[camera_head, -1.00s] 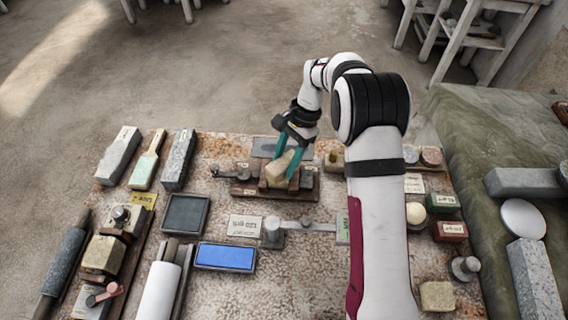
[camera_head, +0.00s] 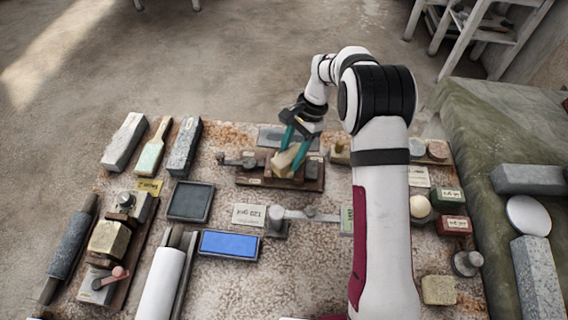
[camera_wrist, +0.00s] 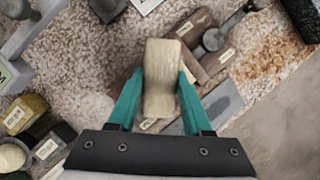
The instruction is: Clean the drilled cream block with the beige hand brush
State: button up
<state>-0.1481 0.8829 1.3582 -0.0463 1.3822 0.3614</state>
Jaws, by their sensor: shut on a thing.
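My gripper (camera_wrist: 158,98) is shut on a beige, waisted piece (camera_wrist: 160,75) with a streaked surface, which I take to be the beige hand brush. In the head view the brush (camera_head: 286,160) is tilted between the teal fingers, over a dark wooden board (camera_head: 248,180). I cannot tell whether it touches anything below. The drilled cream block is not clear: no drilled hole shows, and one could be hidden under the brush. A similar cream block (camera_head: 108,239) sits in a wooden holder at the left, and another (camera_head: 438,291) lies at the lower right.
A blue-topped stone (camera_head: 228,244), a dark tray (camera_head: 190,201) and a white roller (camera_head: 162,285) lie in front and left. A metal arm (camera_head: 310,214) stands before the board. Labelled small boxes (camera_head: 452,225) line the right. Bare speckled tabletop shows at the front middle.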

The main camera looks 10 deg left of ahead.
jog(key=shift+s+a, duration=0.75)
jog(key=shift+s, duration=0.05)
jog(key=shift+w+d, duration=1.55)
jog(key=shift+w, duration=0.05)
jog(key=shift+s+a, duration=0.1)
jog(key=shift+s+a, duration=1.5)
jog(key=shift+s, duration=0.05)
jog(key=shift+w+d, duration=1.6)
jog(key=shift+w, duration=0.05)
jog(key=shift+s, duration=0.1)
